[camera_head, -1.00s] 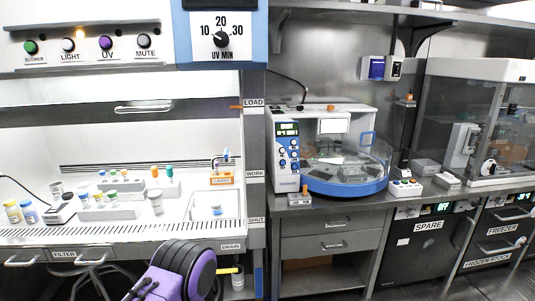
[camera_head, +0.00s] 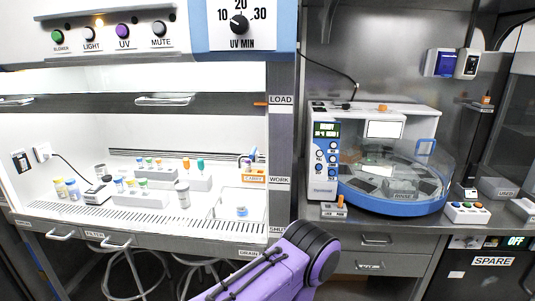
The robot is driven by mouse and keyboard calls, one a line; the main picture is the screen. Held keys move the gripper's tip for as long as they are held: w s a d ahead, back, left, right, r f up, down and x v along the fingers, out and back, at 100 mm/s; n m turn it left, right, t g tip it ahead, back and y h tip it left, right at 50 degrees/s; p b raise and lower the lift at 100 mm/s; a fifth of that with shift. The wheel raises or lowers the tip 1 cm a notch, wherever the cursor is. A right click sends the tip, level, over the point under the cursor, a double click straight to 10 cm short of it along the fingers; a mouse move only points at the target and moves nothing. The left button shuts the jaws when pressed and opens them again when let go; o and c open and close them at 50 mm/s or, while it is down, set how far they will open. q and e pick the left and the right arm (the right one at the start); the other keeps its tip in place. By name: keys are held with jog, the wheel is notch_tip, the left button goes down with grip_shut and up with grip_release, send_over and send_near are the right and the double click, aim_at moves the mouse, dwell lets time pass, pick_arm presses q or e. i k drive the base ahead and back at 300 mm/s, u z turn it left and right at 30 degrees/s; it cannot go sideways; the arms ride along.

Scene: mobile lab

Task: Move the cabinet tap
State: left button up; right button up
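The cabinet is the white, brightly lit hood (camera_head: 210,125) on the left, with its front open. A small fixture (camera_head: 251,156) at the right end of its back wall may be the tap, but it is too small to be sure. A shallow basin (camera_head: 217,213) is set in the cabinet floor below it, with a small blue-topped item (camera_head: 241,211) in it. A purple link of my arm shows at the bottom centre in front of the cabinet. Neither gripper is in view.
Racks with coloured caps (camera_head: 142,199) and several loose jars stand on the cabinet floor. An orange-labelled box (camera_head: 254,178) stands near the basin. A round blue-based machine (camera_head: 395,205) stands on the right counter. Stools (camera_head: 135,270) stand under the cabinet.

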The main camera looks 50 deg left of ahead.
aim_at(253, 152)
jog(key=u, duration=0.35)
jog(key=i, duration=0.5)
jog(key=u, duration=0.5)
